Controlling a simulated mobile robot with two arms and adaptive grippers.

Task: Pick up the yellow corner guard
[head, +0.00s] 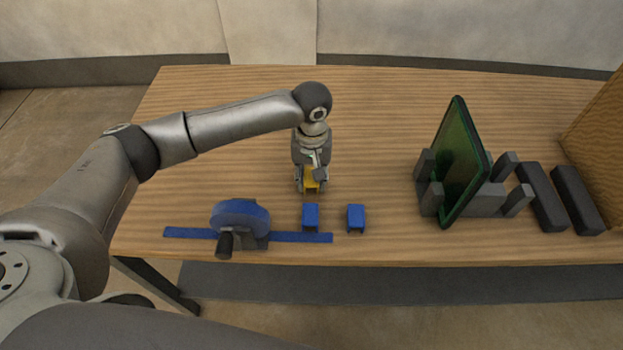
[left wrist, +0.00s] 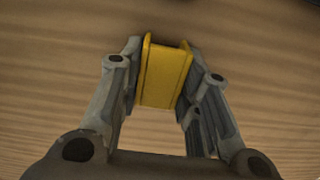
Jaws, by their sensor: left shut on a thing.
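The yellow corner guard (left wrist: 163,75) is between the two fingers of my left gripper (left wrist: 160,85), which is shut on it. In the head view, the yellow guard (head: 311,186) shows only in part below the left gripper (head: 311,183), over the middle of the wooden table. Whether the guard touches the table is hard to tell. My right gripper is not in view.
Two blue corner guards (head: 310,217) (head: 355,218) stand near the table's front edge. A blue round device with a dark handle (head: 240,216) sits on a blue strip (head: 300,237). A green-black panel (head: 458,160) leans in a grey stand (head: 488,198). Two dark bars (head: 541,196) (head: 577,199) lie at right.

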